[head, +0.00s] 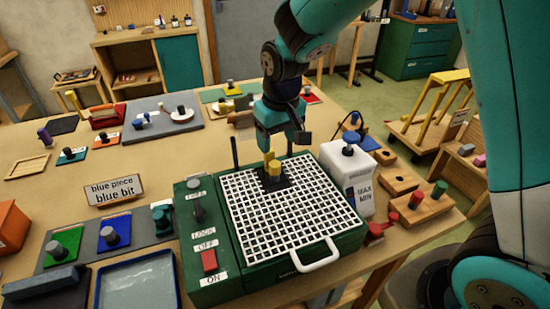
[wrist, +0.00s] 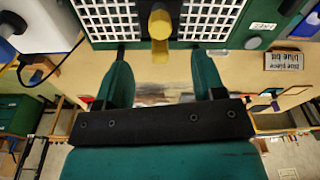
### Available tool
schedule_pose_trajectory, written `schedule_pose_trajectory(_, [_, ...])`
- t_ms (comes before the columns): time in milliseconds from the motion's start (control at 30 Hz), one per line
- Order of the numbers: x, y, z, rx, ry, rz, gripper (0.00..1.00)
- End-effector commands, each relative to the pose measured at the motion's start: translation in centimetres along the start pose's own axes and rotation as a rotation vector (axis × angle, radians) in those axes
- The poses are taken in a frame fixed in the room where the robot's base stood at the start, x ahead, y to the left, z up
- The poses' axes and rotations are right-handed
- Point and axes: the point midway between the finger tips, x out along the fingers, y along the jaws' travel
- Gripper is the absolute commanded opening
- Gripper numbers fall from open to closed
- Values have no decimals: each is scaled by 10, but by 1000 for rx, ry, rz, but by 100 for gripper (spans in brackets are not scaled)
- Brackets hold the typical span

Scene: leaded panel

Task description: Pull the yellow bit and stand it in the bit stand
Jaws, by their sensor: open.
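The yellow bit (head: 270,165) stands upright in the dark square opening of the white grid on the green grinder (head: 237,255). In the wrist view the yellow bit (wrist: 160,38) shows just beyond my fingertips, roughly midway between them. My gripper (head: 278,147) is above and close to the bit, with its jaws apart and nothing between them. In the wrist view my gripper (wrist: 160,62) shows both green fingers spread. The wooden bit stand (head: 428,211) is at the right, holding a red bit (head: 416,199) and a green bit (head: 439,189).
A white box marked MAX and MIN (head: 349,172) stands right of the grid. A lever (head: 197,205) and red switch (head: 209,260) are on the grinder's left panel. A sign reading "blue piece, blue bit" (head: 114,191) stands left. A water tray (head: 138,285) is at front left.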

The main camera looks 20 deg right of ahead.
Motion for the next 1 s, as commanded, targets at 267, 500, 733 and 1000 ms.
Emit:
schedule_pose_trajectory(267, [55, 0, 1, 0, -5, 0, 63])
schedule_pose_trajectory(500, [82, 0, 0, 0, -2, -1, 63])
schedule_pose_trajectory(733, [88, 0, 0, 0, 1, -1, 63])
schedule_pose_trajectory(1000, [88, 0, 0, 0, 1, -1, 33])
